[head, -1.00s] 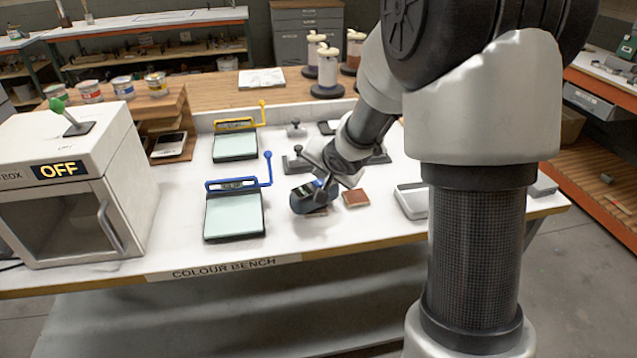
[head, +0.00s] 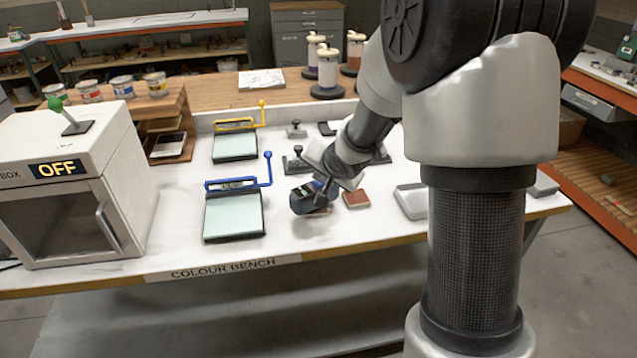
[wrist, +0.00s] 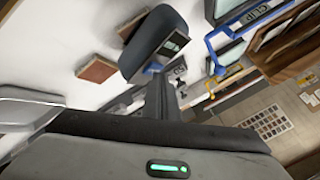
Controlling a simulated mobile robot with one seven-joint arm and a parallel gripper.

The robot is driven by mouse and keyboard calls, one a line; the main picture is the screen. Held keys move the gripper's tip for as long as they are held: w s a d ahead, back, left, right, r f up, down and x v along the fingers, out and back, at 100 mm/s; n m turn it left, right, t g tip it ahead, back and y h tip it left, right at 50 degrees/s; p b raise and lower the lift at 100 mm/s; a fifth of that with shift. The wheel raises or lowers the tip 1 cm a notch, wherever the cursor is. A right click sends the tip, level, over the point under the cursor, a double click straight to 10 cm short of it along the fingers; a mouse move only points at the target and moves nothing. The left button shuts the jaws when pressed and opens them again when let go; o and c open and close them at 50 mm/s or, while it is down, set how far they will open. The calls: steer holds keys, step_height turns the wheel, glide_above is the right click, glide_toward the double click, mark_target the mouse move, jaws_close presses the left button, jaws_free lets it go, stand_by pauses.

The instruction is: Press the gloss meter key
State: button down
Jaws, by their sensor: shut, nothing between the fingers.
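The gloss meter (head: 308,197) is a dark, rounded block on the front middle of the white bench. In the wrist view the gloss meter (wrist: 152,38) shows a small grey screen, with a bit of blue at its near edge. My gripper (head: 324,181) is shut and empty, pointing down right beside the meter. In the wrist view my gripper's dark fingers (wrist: 160,88) reach up to the blue edge. I cannot tell whether they touch it. The key itself is not clearly seen.
A brown square panel (head: 355,199) lies just right of the meter. A blue-handled plate (head: 234,216) and a yellow-handled plate (head: 235,147) are to the left. Small dark stamp-like blocks (head: 297,160) stand behind. A light tray (head: 411,201) is at right; bench is clear in front.

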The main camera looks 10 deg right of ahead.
mark_target(320, 186)
stand_by(0.4)
steer(key=shift+r+p, duration=0.7)
steer(key=shift+p, duration=0.1)
step_height(320, 186, up, 5)
steer(key=p, duration=0.5)
stand_by(0.5)
